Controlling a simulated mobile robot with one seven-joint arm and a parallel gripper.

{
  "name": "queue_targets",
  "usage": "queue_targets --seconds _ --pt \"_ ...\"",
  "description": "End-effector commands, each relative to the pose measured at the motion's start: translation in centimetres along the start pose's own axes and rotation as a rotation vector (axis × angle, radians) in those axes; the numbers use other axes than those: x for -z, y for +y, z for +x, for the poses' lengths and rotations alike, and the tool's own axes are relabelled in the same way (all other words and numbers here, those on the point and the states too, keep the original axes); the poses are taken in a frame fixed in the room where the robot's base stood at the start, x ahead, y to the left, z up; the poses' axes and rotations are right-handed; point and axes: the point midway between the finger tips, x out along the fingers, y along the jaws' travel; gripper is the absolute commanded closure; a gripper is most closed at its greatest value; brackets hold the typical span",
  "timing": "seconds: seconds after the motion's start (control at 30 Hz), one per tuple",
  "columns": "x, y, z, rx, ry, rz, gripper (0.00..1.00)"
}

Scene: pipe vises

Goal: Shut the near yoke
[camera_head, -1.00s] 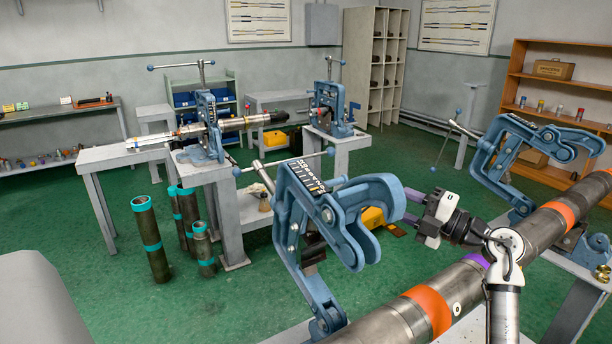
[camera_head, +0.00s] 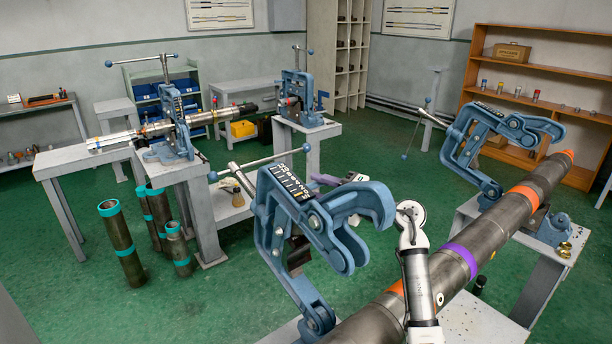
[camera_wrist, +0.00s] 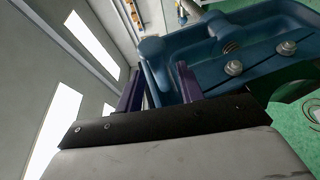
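The near yoke (camera_head: 318,215) is a blue hinged frame with a screw and a long handle. It stands tilted open on its hinge at the near end of the long pipe (camera_head: 375,322), its hooked end hanging toward the right. My gripper (camera_head: 326,181) is behind the yoke in the head view, mostly hidden by it, with a purple finger showing. In the wrist view my gripper's (camera_wrist: 158,78) two purple fingers are apart. The blue yoke (camera_wrist: 215,55) fills the space just beyond and right of them. I cannot tell whether they touch it.
A second blue yoke (camera_head: 492,140) stands open at the pipe's far end, on a grey stand (camera_head: 540,262). Another bench (camera_head: 75,160) with a closed-looking vise (camera_head: 172,120) stands at the left, with several teal-banded pipes (camera_head: 118,240) on the floor. Green floor is clear between.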

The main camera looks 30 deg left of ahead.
Motion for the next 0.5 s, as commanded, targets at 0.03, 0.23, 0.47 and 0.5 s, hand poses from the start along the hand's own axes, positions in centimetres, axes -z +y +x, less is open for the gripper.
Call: queue_targets --seconds 0.03,0.23,0.47,0.5 --pt "0.1 0.3 1.0 0.001 0.003 0.002 0.62" --pt "0.0 0.1 3.5 0.0 0.001 0.001 0.62" --pt "0.0 -0.1 4.2 0.0 -0.001 0.0 0.62" --pt "0.0 -0.1 4.2 0.0 -0.001 0.0 0.62"
